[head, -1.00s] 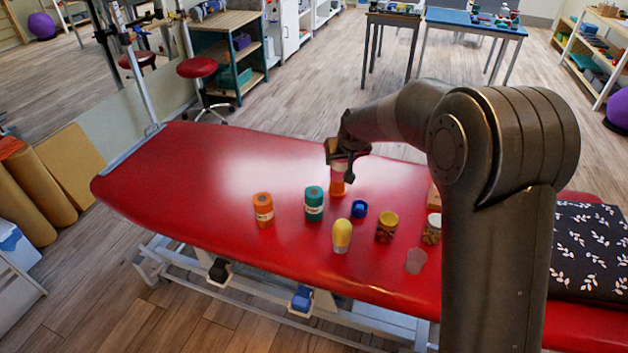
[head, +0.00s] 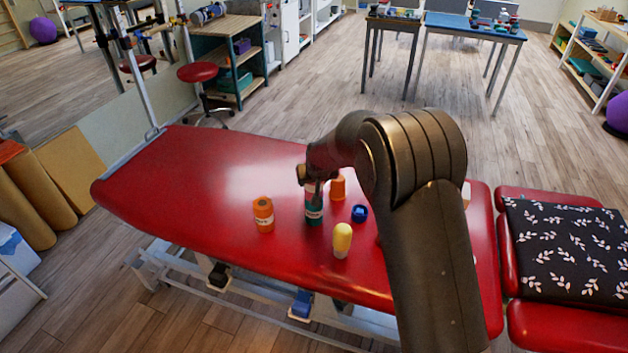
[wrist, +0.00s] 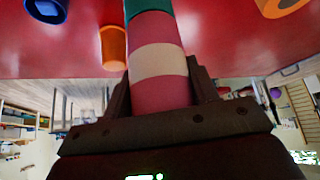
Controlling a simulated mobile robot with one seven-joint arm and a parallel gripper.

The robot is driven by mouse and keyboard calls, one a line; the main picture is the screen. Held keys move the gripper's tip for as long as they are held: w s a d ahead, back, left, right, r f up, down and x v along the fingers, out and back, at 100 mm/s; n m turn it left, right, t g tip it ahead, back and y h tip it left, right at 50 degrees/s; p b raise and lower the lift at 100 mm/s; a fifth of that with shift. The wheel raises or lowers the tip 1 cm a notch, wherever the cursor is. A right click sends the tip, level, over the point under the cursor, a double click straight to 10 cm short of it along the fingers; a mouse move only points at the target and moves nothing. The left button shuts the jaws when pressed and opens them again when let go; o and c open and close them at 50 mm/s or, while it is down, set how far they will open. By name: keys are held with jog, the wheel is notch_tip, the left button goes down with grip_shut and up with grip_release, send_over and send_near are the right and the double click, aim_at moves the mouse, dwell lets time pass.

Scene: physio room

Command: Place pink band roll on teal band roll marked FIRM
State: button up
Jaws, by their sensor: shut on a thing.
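My gripper (head: 312,183) is shut on the pink band roll (wrist: 158,27), which has a broad pale band around it in the wrist view. The teal band roll (head: 314,219) stands upright on the red couch, its pale label too small to read. My gripper is right above it. In the wrist view the pink roll's far end meets the teal roll (wrist: 150,5) in line; I cannot tell whether they touch. In the head view my gripper mostly hides the pink roll.
On the red couch (head: 200,170) an orange roll (head: 263,215) stands left of the teal one. An orange cup-like piece (head: 338,188), a blue ring (head: 359,213) and a yellow-topped item (head: 342,238) are close on the right. The couch's left end is clear.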

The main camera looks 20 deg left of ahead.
jog(key=shift+f, duration=0.1)
jog(key=o, duration=1.3)
jog(key=shift+s+d+r, duration=0.1)
jog(key=shift+r, duration=0.2)
jog(key=v, duration=1.1)
jog(key=shift+s+r, duration=0.15)
jog(key=shift+r, duration=0.05)
jog(key=shift+d, duration=0.15)
